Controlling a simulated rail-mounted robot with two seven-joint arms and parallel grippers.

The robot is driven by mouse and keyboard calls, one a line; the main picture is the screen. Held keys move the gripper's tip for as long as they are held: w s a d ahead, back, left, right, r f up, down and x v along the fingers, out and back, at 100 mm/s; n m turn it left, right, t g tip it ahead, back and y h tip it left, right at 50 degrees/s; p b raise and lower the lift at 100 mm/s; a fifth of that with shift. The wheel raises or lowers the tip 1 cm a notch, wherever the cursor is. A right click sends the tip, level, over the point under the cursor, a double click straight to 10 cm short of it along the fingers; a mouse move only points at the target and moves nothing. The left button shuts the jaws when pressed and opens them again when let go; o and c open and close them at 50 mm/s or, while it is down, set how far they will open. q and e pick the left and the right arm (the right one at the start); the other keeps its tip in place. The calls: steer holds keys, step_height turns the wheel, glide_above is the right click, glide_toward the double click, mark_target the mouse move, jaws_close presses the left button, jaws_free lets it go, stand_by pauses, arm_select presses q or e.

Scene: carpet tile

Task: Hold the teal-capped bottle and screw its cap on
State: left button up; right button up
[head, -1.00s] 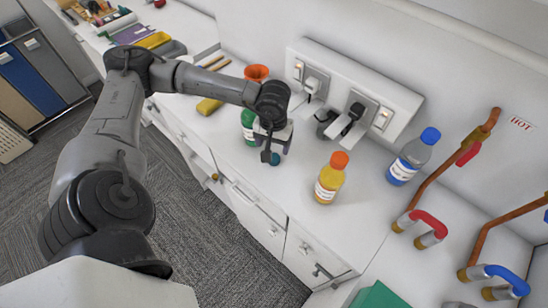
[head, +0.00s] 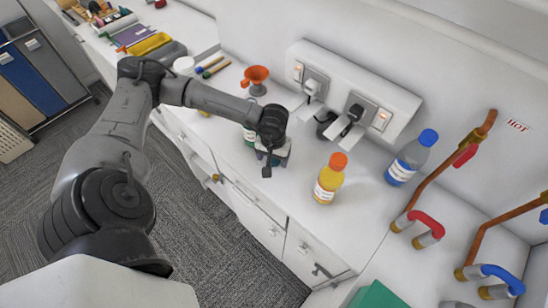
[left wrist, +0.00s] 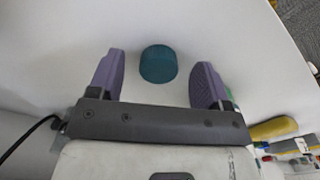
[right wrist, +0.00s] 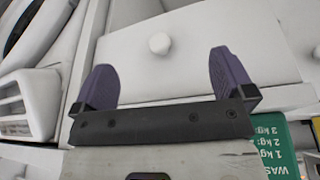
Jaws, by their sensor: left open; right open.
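The teal cap (left wrist: 158,63) shows in the left wrist view on the white counter, between the two purple fingers and apart from both. My left gripper (head: 270,160) is open around it, pointing down at the counter. In the head view the gripper hides the cap. A green bottle with a white label (head: 249,135) stands just behind and left of the gripper, mostly hidden by my arm; its top is not visible. My right gripper (right wrist: 164,80) is open and empty in front of a white drawer front with a round knob. It is outside the head view.
An orange-capped yellow bottle (head: 329,179) and a blue-capped bottle (head: 412,158) stand to the right. An orange funnel (head: 257,78) is behind my arm. A socket panel (head: 350,92) with plugs lines the wall. Copper pipes rise at the right.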

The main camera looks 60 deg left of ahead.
mark_target(273, 160)
arm_select(q)
steer(key=shift+f, duration=0.55)
steer(key=c, duration=1)
steer(key=shift+r, duration=0.1)
step_height(273, 160, up, 10)
steer(key=shift+b, duration=0.45)
